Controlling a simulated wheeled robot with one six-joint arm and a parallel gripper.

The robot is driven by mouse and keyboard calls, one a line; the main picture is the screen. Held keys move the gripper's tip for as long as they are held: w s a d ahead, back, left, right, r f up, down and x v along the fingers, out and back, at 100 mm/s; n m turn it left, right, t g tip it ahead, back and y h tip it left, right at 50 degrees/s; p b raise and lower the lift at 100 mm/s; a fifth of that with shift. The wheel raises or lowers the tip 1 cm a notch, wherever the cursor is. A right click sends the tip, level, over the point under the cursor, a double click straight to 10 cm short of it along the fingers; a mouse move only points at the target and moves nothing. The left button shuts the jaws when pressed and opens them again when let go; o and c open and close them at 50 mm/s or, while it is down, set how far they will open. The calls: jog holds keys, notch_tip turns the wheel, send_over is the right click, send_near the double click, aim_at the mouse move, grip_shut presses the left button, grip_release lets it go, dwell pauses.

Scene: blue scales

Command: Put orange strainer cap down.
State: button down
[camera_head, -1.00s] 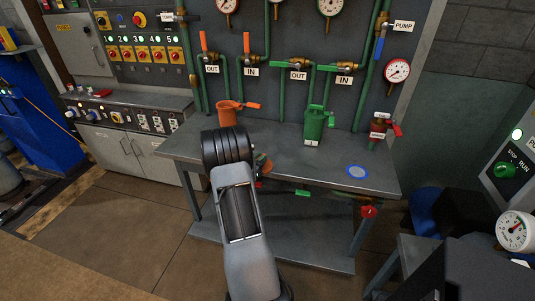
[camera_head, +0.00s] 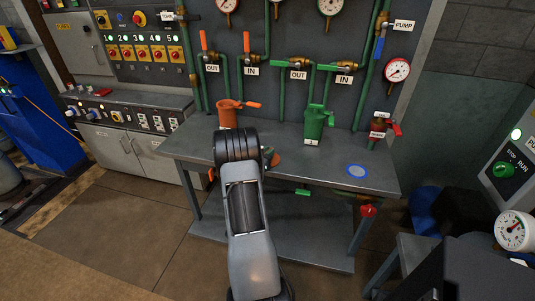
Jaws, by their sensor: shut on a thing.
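The orange strainer cap (camera_head: 275,159) shows as a small brownish-orange piece just right of my arm's dark wrist joint, over the grey table. My gripper (camera_head: 268,153) is mostly hidden behind my own arm; only a dark bit of it shows beside the cap, and it is shut on the cap. I cannot tell whether the cap touches the tabletop. The orange strainer body (camera_head: 228,116) stands upright at the back left of the table, with an orange handle at its top right.
The grey table (camera_head: 320,172) has free room at its front right. A green strainer (camera_head: 313,123) stands at the back, a blue-rimmed disc (camera_head: 357,171) lies at the right, and a red strainer (camera_head: 378,130) stands at the right rear. Pipes and valves line the wall behind.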

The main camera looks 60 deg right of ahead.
jog(key=c, duration=1.1)
grip_release()
